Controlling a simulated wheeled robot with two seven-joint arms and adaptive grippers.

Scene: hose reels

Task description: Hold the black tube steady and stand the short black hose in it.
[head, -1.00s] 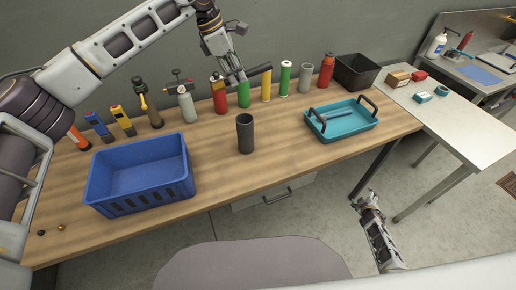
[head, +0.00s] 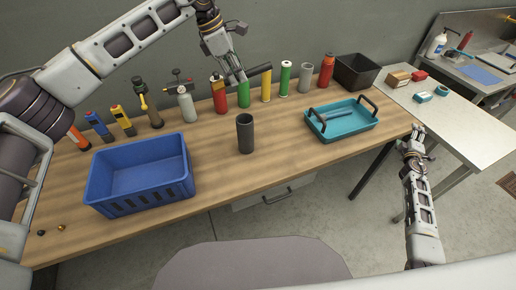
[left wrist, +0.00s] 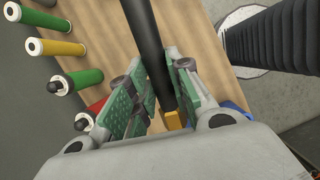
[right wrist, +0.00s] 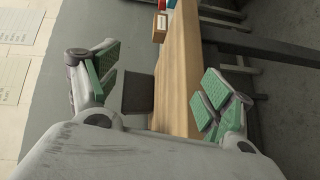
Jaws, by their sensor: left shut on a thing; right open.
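The black tube (head: 245,134) stands upright on the wooden bench, its open end up. My left gripper (head: 237,76) is shut on the short black hose (head: 259,69) and holds it in the air behind the tube, apart from it. The hose lies nearly level in the head view, pointing right. In the left wrist view the hose (left wrist: 150,45) runs up from between the pads. My right gripper (head: 414,131) is open and empty off the bench's right end, far from the tube. Its spread fingers show in the right wrist view (right wrist: 160,88).
A blue crate (head: 140,199) stands left of the tube and a teal tray (head: 349,129) with handles stands right. Several coloured bottles and cylinders line the back, with a black bin (head: 357,72) at the right. The bench around the tube is clear.

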